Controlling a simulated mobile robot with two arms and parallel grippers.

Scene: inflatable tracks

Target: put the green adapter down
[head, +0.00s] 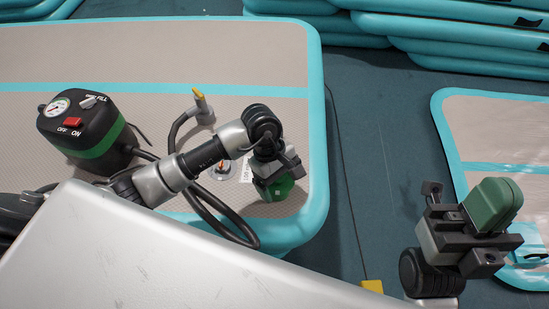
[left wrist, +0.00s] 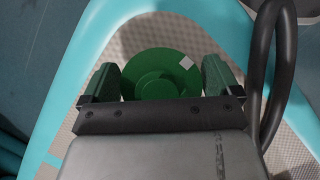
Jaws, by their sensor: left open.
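The green adapter (left wrist: 153,87) is a round green disc with a raised centre, seen in the left wrist view between the two green fingers of my left gripper (left wrist: 160,78). The fingers stand apart with visible gaps to the disc. A small white patch shows at its upper right edge. In the head view my left gripper (head: 274,184) points down over the near right corner of the grey mat, and hides most of the adapter. My right gripper (head: 488,208) is raised at the right; its green fingers overlap from this angle, so its opening is unclear.
A black and green pump (head: 88,128) stands on the grey and turquoise mat (head: 200,52) at the left. Its dark hose, with a yellow-tipped end (head: 200,98), loops beside my left arm. A valve (head: 220,168) is left of my left gripper. Stacked mats (head: 470,45) lie behind.

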